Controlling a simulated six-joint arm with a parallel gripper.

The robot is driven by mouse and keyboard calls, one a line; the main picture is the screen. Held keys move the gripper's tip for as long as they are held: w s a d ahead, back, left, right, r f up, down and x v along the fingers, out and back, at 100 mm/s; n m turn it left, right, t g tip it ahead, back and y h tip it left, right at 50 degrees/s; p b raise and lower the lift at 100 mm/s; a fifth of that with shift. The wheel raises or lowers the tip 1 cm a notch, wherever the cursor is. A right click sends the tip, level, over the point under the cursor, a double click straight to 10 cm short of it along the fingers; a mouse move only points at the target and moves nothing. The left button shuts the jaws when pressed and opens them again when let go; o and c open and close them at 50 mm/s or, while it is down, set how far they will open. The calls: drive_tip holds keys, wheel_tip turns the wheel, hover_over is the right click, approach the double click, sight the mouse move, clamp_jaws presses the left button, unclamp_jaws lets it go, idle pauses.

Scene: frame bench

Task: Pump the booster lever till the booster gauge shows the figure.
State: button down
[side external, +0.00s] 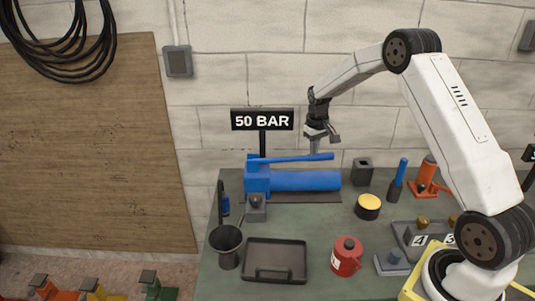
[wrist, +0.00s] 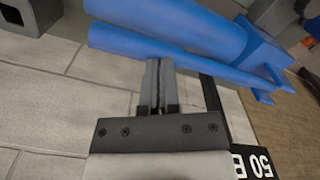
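The booster is a blue pump with a horizontal cylinder (side external: 305,181) on the bench; it also shows in the wrist view (wrist: 205,25). Its blue lever (side external: 290,159) runs above the cylinder, nearly level, its free end to the right; it crosses the wrist view (wrist: 125,42). A black sign reading "50 BAR" (side external: 262,120) stands behind the pump, partly cut off in the wrist view (wrist: 254,165). My gripper (side external: 315,150) is just above the lever near its free end, fingers together and empty (wrist: 158,65). I cannot tell whether they touch the lever. No gauge reading is legible.
A dark funnel (side external: 227,240), a black tray (side external: 275,258), a red can (side external: 346,257) and a yellow-topped tin (side external: 368,205) stand in front. A grey square holder (side external: 362,171), a blue-handled tool (side external: 400,173) and an orange jack (side external: 428,178) are to the right.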

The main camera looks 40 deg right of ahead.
drive_tip(key=shift+s+r, duration=0.1)
drive_tip(key=shift+r, duration=2.9)
drive_tip(key=shift+f, duration=3.7)
drive_tip(key=shift+r, duration=3.7)
drive_tip(key=shift+d, duration=0.1)
